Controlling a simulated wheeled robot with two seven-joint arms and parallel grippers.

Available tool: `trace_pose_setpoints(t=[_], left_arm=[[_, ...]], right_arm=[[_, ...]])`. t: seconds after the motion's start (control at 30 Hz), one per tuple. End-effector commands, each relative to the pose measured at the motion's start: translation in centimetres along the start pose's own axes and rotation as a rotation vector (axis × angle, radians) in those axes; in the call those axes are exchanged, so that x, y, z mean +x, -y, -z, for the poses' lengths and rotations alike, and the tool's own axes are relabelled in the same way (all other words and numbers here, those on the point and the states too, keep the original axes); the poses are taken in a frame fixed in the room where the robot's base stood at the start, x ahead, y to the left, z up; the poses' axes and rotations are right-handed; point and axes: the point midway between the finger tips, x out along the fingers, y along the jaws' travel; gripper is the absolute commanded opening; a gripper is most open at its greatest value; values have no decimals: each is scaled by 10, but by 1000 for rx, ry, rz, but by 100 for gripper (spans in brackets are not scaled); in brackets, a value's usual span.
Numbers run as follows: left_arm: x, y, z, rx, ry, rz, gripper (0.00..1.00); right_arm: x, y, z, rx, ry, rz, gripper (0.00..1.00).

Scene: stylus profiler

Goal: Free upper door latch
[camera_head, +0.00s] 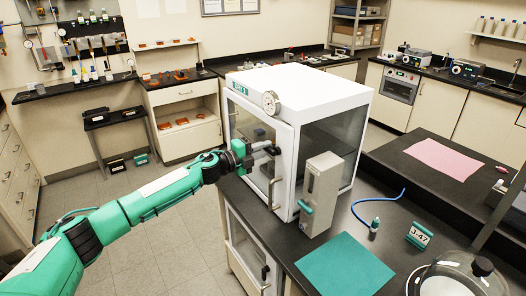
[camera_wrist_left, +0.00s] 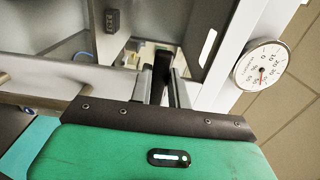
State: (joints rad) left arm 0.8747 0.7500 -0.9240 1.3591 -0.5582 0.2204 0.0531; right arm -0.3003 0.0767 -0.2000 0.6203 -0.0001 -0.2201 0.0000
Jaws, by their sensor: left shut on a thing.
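A white enclosure (camera_head: 300,88) with glass windows stands on the dark bench. Its front door (camera_head: 262,178) appears closed and has a vertical bar handle. My left gripper (camera_head: 268,150) is at the upper part of this door, near its right edge. It is shut on a dark latch, which the gripper largely hides in the head view. In the left wrist view the black latch (camera_wrist_left: 163,62) stands between the two fingers, in front of the door frame. The right gripper is not in view.
A round dial (camera_head: 270,103) sits at the enclosure's top front edge, close to my left gripper. A grey box (camera_head: 320,190) stands beside the door.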

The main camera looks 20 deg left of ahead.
Motion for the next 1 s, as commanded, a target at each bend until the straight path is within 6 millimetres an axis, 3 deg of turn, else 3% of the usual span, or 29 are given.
trace_pose_setpoints(t=[0.47,0.5,0.6,1.0], left_arm=[[0,-1,1,15,-1,-2,0],[0,-1,1,14,-1,-2,22],[0,-1,1,14,-1,-2,40],[-6,-1,0,13,0,-1,40]], right_arm=[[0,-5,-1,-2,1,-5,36],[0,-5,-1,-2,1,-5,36],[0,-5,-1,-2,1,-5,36],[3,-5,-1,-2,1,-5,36]])
